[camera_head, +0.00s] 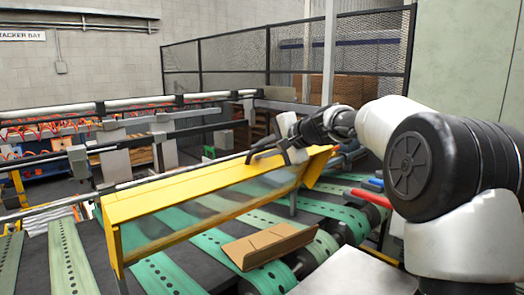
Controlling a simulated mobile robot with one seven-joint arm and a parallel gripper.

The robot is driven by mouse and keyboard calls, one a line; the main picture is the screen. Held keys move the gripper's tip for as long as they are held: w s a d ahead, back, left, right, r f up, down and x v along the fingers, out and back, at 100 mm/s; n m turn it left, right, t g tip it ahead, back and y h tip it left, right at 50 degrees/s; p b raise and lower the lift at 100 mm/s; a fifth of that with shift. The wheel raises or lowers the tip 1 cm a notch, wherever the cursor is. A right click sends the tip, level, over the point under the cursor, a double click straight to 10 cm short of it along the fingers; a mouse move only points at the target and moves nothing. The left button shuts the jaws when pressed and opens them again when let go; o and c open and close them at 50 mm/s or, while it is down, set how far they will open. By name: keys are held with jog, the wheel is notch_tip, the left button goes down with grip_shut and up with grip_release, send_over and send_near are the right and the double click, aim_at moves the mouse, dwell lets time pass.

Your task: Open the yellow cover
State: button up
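The yellow cover (190,190) is a long box-like guard with a clear front panel. It runs from the lower left to the centre right, over green perforated belts. My gripper (275,150) is at the cover's upper edge, right of its middle. Its dark fingers overlap the cover's top in the picture. I cannot tell whether they touch it, or whether they are open or shut. The cover's front panel hangs down over the belts.
Green belts (70,262) run beneath the cover. A brown cardboard blank (270,245) lies on the belts in front of it. Metal rails (120,105) cross behind the cover. A mesh fence (235,60) stands at the back. A pale flat surface (355,275) is at front right.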

jog(key=b+v, duration=0.3)
jog(key=v, duration=1.4)
jog(key=shift+s+d, duration=0.15)
jog(key=shift+r, duration=0.1)
jog(key=s+d+f+n+h+b, duration=0.25)
jog(key=s+d+f+h, duration=0.2)
jog(key=s, duration=0.35)
jog(key=s+d+f+n+h+b, duration=0.2)
jog(key=s+d+f+n+h, duration=0.1)
jog(key=s+f, duration=0.3)
jog(key=s+f+n+g+p, duration=0.1)
jog(key=s+f+p, duration=0.1)
jog(key=s+f, duration=0.4)
jog(key=s+a+f+n+g+h+p, duration=0.1)
jog(key=s+f, duration=0.6)
jog(key=s, duration=0.7)
jog(key=shift+a+n+g+p, duration=0.3)
jog(key=shift+n+g+p, duration=0.3)
jog(key=shift+n+g, duration=0.15)
